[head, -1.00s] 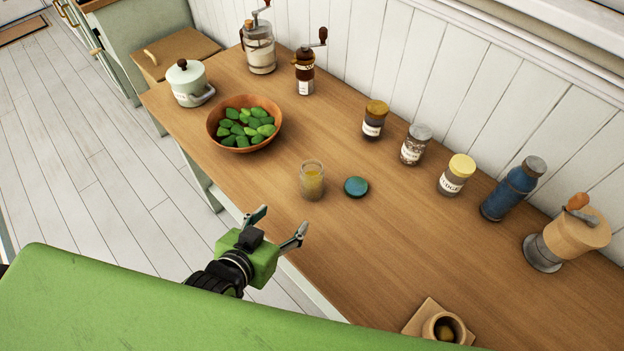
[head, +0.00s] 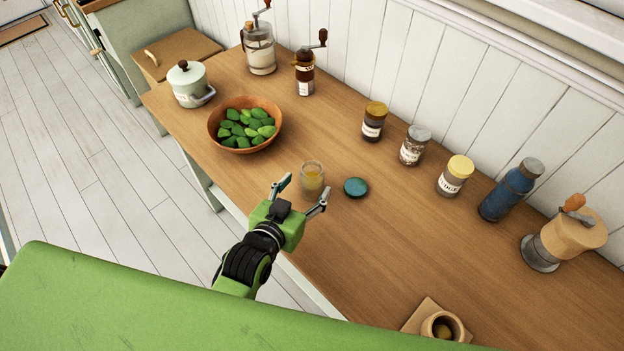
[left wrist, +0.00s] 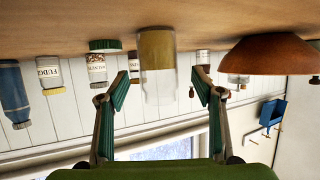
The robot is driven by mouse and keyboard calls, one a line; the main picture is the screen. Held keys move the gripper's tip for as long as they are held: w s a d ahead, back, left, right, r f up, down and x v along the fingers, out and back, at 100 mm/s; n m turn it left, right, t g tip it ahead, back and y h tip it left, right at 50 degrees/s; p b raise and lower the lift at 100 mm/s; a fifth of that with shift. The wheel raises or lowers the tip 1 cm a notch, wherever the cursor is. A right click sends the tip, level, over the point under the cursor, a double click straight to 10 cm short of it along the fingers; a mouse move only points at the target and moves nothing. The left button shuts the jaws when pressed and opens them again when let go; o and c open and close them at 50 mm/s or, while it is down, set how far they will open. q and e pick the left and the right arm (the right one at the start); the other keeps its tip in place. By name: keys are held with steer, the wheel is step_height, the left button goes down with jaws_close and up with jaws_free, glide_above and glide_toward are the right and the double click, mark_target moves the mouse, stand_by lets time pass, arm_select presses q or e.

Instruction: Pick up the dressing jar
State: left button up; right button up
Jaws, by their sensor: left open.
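The dressing jar (head: 312,178) is a small clear glass jar with yellow dressing in it. It stands upright and without a lid on the wooden counter. A teal lid (head: 355,187) lies flat on the counter to its right. My left gripper (head: 301,194) is open at the counter's front edge, its fingers pointing at the jar. In the left wrist view, which is upside down, the jar (left wrist: 157,62) shows between the two open fingers (left wrist: 160,92). I cannot tell whether they touch it. My right gripper is not in view.
A wooden bowl of green leaves (head: 216,135) stands left of the jar, with a lidded pot (head: 187,85) beyond. Several spice jars (head: 412,147), a blue bottle (head: 508,192) and a grinder (head: 565,240) line the wall side. The counter (head: 400,250) right of the lid is clear.

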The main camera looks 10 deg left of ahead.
arm_select(q)
steer(key=x, duration=0.2)
steer(key=f+x, duration=0.1)
steer(key=x, duration=0.1)
steer(key=shift+w+d+f+p, duration=0.1)
steer(key=shift+w+d+p, duration=0.1)
steer(key=shift+p, duration=0.15)
steer(key=c, duration=1.6)
